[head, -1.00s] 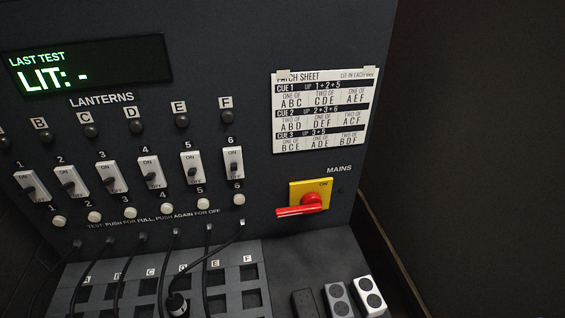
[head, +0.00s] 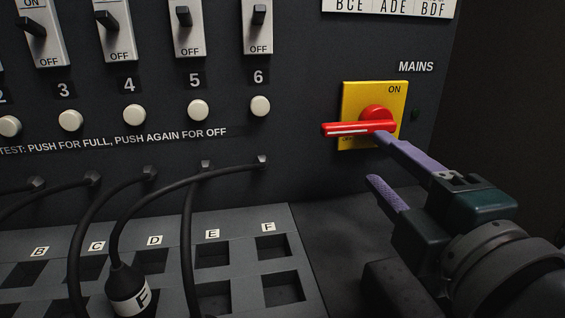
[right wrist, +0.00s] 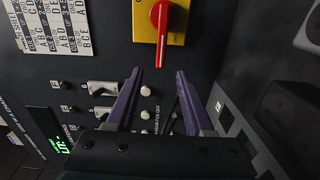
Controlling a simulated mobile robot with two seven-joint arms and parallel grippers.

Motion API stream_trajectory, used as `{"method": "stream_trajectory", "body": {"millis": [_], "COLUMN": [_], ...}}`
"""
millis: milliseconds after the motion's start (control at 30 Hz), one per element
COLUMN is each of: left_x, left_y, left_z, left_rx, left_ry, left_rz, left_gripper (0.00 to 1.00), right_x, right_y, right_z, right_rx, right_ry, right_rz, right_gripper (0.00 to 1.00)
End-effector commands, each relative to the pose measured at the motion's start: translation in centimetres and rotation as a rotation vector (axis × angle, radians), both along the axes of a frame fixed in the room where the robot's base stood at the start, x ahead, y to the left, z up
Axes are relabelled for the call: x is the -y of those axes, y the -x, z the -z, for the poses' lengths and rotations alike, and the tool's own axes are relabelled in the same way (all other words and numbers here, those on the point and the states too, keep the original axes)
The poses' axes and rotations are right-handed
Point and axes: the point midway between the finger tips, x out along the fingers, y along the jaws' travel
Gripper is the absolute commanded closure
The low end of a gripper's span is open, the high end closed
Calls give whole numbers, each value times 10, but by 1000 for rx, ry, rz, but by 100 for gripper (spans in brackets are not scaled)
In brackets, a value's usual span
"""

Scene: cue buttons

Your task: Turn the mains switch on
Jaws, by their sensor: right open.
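The mains switch is a yellow plate (head: 353,98) with a red rotary handle (head: 350,129) lying nearly level, its long end to the left. "ON" is printed at the plate's upper right. My right gripper (head: 376,160) is open and empty, in front of the panel at the plate's lower right; its upper fingertip overlaps the handle's lower edge in the head view. In the right wrist view, the red handle (right wrist: 159,35) points down toward the gap between the open fingertips (right wrist: 158,72). I cannot tell whether a finger touches it. My left gripper is not in view.
Numbered lantern switches (head: 258,25) and round test buttons (head: 260,106) line the panel to the left. Black cables (head: 188,215) hang to a socket board (head: 238,238), with a plug (head: 130,290) marked F.

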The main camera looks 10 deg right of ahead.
Motion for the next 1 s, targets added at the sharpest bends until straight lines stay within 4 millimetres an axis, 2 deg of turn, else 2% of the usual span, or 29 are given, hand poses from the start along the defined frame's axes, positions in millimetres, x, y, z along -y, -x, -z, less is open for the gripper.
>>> {"method": "stream_trajectory", "body": {"millis": [33, 167, 633, 800, 1000], "left_x": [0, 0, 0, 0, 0], "left_y": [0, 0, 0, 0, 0], "left_z": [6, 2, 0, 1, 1], "left_rx": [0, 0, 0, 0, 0], "left_ry": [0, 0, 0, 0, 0], "left_rz": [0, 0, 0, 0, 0], "left_gripper": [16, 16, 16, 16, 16], "right_x": [-2, -4, -6, -7, -7], "right_y": [-1, -10, -86, -98, -100], "right_z": [5, 2, 3, 3, 3], "right_rx": [7, 13, 11, 9, 9], "right_ry": [12, 23, 20, 18, 18], "right_rz": [-10, -17, -15, -15, -14], "right_gripper": [48, 48, 48, 48, 48]}}
